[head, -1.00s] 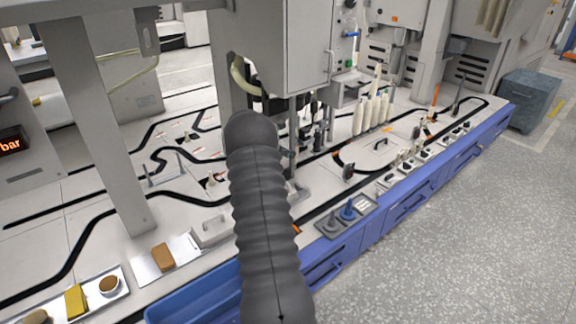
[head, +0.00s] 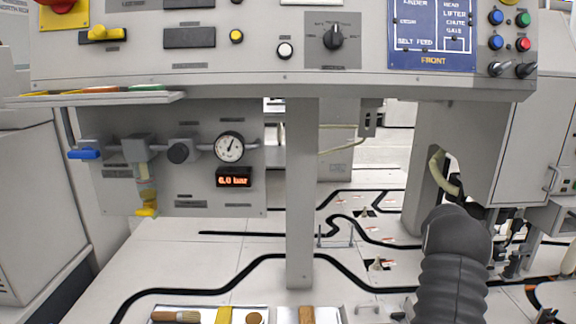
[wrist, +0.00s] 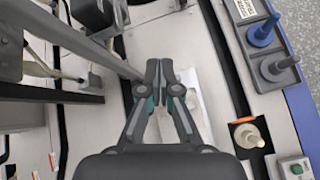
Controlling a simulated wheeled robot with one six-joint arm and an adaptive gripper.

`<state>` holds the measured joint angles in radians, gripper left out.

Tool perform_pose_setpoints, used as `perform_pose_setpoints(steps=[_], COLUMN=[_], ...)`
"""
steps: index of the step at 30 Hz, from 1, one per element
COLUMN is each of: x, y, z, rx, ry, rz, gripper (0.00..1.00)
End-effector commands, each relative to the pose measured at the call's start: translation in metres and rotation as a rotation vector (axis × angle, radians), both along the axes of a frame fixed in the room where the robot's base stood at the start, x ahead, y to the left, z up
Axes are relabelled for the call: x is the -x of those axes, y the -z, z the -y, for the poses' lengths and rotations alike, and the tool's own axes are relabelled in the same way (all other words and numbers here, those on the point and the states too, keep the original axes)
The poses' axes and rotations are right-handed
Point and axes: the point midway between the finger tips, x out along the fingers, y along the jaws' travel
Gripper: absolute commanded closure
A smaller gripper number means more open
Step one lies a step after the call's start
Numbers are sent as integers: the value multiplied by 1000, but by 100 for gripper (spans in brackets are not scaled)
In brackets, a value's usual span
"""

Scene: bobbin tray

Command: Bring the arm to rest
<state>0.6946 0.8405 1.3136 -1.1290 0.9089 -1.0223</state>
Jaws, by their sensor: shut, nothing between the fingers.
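My gripper (wrist: 165,85) shows in the wrist view with its two dark fingers together and nothing between them. It is above the light machine deck, over a small pale plate (wrist: 188,88); I cannot tell its height above it. In the head view, only a dark ribbed part of my arm (head: 452,265) shows at the lower right, and the gripper itself is hidden or out of frame.
A blue knob (wrist: 262,32) and a grey knob (wrist: 284,66) stand right of the gripper. Grey frame bars (wrist: 95,45) run at its left. In the head view, a control panel (head: 270,60) spans the top, and a grey post (head: 300,200) stands left of my arm.

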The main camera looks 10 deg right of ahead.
Motion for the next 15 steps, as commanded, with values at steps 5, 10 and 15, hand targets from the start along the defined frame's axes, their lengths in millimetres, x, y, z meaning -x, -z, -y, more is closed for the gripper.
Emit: perform_pose_setpoints(steps=[5, 10, 15], x=[28, 46, 57], y=[42, 40, 21], z=[-39, -91, -150], rx=[-93, -157, -205], ry=[208, 411, 576], rz=[144, 299, 434], gripper=[100, 100, 100])
